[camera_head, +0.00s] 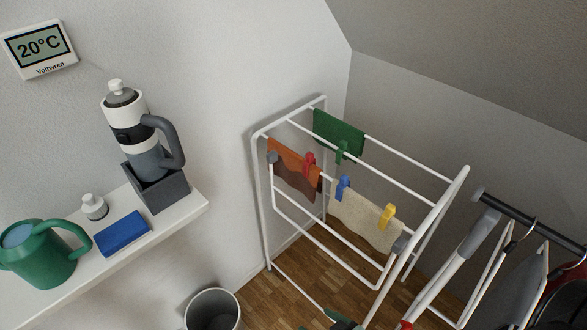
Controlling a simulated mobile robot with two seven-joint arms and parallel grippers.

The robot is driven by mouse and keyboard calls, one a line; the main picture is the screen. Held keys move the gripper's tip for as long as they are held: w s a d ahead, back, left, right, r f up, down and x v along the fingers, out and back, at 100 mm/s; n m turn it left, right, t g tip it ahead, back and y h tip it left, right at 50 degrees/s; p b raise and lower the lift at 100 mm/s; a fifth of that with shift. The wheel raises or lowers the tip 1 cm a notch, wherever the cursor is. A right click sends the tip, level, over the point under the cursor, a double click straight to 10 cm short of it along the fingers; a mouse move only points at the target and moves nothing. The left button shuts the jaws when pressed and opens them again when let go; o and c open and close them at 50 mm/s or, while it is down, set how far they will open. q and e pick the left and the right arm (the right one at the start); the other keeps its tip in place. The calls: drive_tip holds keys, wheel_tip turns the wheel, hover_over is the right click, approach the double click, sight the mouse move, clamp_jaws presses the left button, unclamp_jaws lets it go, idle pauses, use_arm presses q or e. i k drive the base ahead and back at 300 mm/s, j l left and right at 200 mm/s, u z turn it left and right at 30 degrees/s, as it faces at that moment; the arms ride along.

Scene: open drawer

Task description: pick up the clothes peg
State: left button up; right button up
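Several clothes pegs are clipped on the white drying rack (448,205). A green peg (342,151) holds a green cloth (337,128) on the far side. A red peg (308,161) sits on an orange-brown cloth (288,158). A blue peg (343,187) and a yellow peg (387,215) hold a cream cloth (362,217). A green item (343,319) and a small red item (405,325) are cut off at the bottom edge; I cannot tell what they are. Neither of my grippers is in view.
A white shelf (180,222) on the left holds a green watering can (42,257), a blue block (121,233), a small white-topped bottle (94,206) and a flask in a grey holder (160,190). A bin (213,310) stands below. A dark rail (530,223) with hangers is at right.

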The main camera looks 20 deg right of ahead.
sight(343, 148)
drive_tip(key=z, duration=1.1)
